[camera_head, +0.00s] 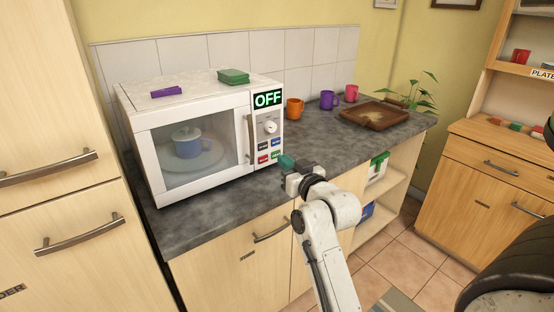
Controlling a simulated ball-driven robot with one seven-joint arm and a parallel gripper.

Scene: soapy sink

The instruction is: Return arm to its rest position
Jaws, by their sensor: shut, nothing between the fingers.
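My gripper (289,165) is at the end of my white and black arm, which reaches up from the bottom of the view. It is over the front edge of the dark countertop (220,214), close to the lower right corner of the white microwave (188,135). Its fingers are small in view and look shut, with nothing held. I cannot tell whether it touches the countertop. The microwave door is closed, its display reads OFF, and a blue lidded mug (188,146) stands inside.
A purple item (167,92) and a green item (233,76) lie on the microwave. Orange (294,108), purple (327,100) and pink (351,93) mugs and a brown tray (375,113) are on the counter. Cabinets with handles stand below and left. Tiled floor (425,262) is open at right.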

